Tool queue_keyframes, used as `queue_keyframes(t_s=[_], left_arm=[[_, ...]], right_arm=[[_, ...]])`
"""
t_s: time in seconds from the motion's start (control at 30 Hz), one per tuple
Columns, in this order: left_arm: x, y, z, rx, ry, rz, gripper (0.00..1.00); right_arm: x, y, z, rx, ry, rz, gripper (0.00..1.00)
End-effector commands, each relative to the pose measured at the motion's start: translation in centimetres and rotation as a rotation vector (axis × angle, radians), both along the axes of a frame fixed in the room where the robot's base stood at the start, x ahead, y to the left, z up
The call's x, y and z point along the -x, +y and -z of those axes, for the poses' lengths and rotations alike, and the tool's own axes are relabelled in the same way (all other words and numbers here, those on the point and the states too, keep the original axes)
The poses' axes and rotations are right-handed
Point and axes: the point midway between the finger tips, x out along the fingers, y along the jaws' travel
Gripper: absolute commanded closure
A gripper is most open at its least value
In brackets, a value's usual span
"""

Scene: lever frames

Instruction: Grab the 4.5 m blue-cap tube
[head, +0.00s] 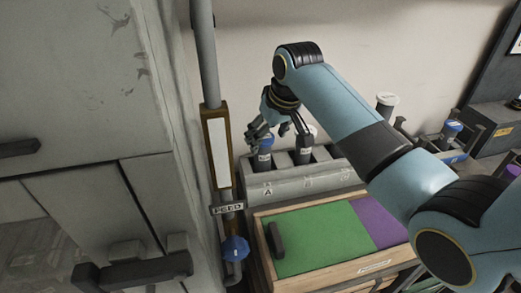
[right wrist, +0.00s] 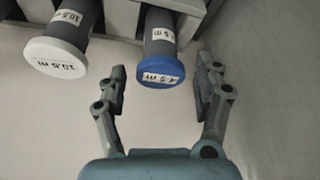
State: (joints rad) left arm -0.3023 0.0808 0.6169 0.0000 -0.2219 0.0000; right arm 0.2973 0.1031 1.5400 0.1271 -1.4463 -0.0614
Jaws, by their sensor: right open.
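The blue-cap tube (right wrist: 160,62) shows in the right wrist view, with a label reading 4.5 m on its cap. In the head view the blue-cap tube (head: 264,155) stands in slot A of the grey rack (head: 283,185). My right gripper (right wrist: 161,82) is open, its two fingers on either side of the blue cap, with visible gaps between fingers and cap. In the head view my right gripper (head: 276,131) is above the rack by the tube's top and partly covers it. My left gripper is not in view.
A white-cap tube (right wrist: 60,50) labelled 10.5 m stands beside the blue one. Another white-cap tube (head: 385,104) and a blue-cap tube (head: 450,130) stand farther right. A feed pipe (head: 205,70) is left of the rack, and a green and purple panel (head: 320,236) lies in front.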

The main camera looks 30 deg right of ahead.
Motion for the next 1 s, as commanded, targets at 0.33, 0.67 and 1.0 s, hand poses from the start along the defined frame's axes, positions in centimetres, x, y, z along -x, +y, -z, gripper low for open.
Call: queue_keyframes(t_s=[0.33, 0.67, 1.0], left_arm=[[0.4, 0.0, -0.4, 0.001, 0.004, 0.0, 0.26], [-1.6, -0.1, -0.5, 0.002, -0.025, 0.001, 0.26], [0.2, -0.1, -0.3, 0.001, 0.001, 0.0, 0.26]], right_arm=[[-1.2, 0.1, 3.5, -0.001, 0.002, 0.0, 0.32], [-2.3, 0.2, 6.8, 0.0, -0.001, -0.001, 0.32], [-2.3, 0.2, 6.7, 0.0, -0.002, -0.001, 0.53]])
